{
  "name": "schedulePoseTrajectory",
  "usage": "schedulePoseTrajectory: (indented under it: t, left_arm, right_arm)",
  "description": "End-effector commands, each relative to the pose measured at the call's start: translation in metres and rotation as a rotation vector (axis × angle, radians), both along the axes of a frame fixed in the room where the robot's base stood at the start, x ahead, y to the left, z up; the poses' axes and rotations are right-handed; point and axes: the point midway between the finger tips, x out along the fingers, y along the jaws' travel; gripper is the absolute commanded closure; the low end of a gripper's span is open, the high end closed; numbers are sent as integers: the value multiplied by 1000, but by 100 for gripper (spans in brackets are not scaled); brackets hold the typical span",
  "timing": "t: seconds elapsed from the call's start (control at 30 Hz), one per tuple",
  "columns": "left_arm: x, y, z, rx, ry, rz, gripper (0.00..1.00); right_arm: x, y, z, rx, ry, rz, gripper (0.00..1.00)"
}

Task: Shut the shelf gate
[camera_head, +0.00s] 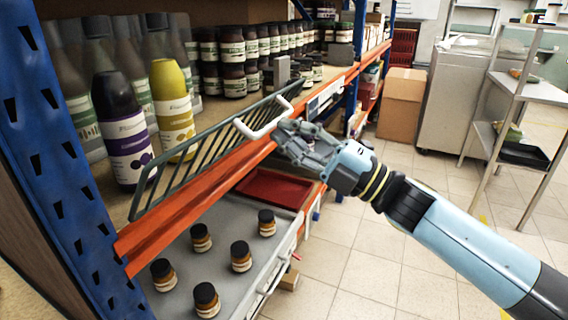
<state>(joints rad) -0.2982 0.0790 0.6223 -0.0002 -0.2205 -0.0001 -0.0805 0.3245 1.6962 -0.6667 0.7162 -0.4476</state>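The shelf gate (208,147) is a long dark-green barred panel along the front of the upper shelf. It looks tilted, with bottles behind its left part. A white handle (258,134) sticks out from its right half. My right gripper (281,137) is at the handle, its fingers overlapping it in the head view. I cannot tell whether the fingers close around the handle or only touch it. My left gripper is not in view.
A purple-black bottle (122,128) and a yellow-capped bottle (172,110) stand behind the gate. Rows of jars (232,62) fill the shelf behind. An orange beam (195,198) edges the shelf. Below, a grey tray (218,285) holds several small jars.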

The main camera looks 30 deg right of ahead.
Motion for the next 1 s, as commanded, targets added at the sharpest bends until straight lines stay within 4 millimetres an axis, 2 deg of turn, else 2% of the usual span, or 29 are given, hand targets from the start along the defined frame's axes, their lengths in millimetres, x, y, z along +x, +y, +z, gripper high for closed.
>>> schedulePoseTrajectory:
  t: [0.03,0.2,0.3,0.47,0.7,1.0]
  left_arm:
    - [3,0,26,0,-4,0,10]
    - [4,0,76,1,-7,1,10]
    - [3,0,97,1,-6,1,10]
    - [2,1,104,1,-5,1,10]
    - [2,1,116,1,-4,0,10]
    - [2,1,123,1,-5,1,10]
  right_arm:
    - [2,1,17,-20,25,-1,100]
    - [10,7,32,-93,118,-3,100]
    - [14,10,37,-124,161,-3,100]
    - [22,17,39,-133,175,-2,100]
    - [36,28,53,-132,172,-1,100]
    - [47,36,59,-132,172,-1,100]
